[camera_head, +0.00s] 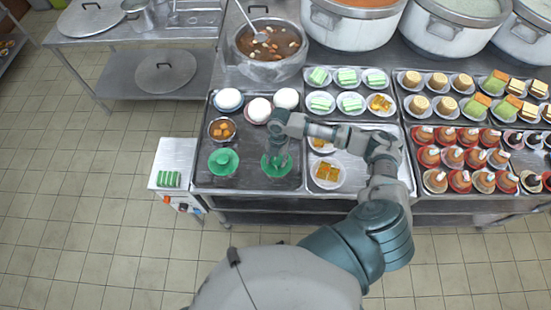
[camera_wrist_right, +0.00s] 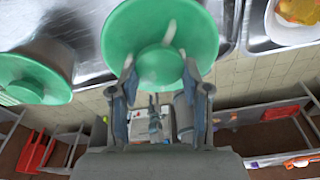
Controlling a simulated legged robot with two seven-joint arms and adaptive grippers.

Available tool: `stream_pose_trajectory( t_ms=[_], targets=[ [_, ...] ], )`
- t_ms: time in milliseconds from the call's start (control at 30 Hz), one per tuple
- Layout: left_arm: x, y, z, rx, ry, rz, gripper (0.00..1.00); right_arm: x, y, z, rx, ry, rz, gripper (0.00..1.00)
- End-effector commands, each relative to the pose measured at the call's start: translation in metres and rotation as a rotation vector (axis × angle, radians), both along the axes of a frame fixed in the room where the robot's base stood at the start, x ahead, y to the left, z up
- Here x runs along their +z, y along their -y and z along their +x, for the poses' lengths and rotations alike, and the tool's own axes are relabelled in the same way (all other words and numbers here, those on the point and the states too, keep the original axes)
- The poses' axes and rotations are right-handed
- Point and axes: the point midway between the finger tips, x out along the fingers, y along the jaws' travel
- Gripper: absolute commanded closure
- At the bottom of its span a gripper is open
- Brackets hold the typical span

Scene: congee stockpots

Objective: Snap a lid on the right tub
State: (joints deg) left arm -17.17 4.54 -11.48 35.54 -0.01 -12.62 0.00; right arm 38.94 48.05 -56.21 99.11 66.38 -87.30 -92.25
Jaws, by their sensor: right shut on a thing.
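A round green lid (camera_head: 270,171) is under my right gripper (camera_head: 279,150) at the front of the left tray. In the right wrist view the same green lid (camera_wrist_right: 160,25) fills the top middle. My right gripper (camera_wrist_right: 158,74) has its fingers on both sides of the lid's middle part and is shut on it. A second green lid-like round (camera_head: 223,161) with a raised middle lies just to the left, apart; it also shows in the wrist view (camera_wrist_right: 35,75). My left gripper is not in view.
A bowl of orange cubes (camera_head: 221,130) and white domes (camera_head: 258,110) stand behind the green rounds. Plates with yellow pieces (camera_head: 327,174) stand to the right. A pot with a ladle (camera_head: 270,60) is behind. The tray's front left corner (camera_head: 207,182) is bare.

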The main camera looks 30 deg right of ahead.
Motion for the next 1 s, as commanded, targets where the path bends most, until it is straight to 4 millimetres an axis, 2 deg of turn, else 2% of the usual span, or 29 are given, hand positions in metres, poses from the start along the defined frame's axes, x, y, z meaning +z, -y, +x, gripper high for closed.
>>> stream_pose_trajectory(
  t_ms=[1000],
  targets=[
    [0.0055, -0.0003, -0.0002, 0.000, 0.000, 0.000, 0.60, -0.0030, -0.0006, 0.0000, 0.000, 0.000, 0.000, 0.76]
  ],
)
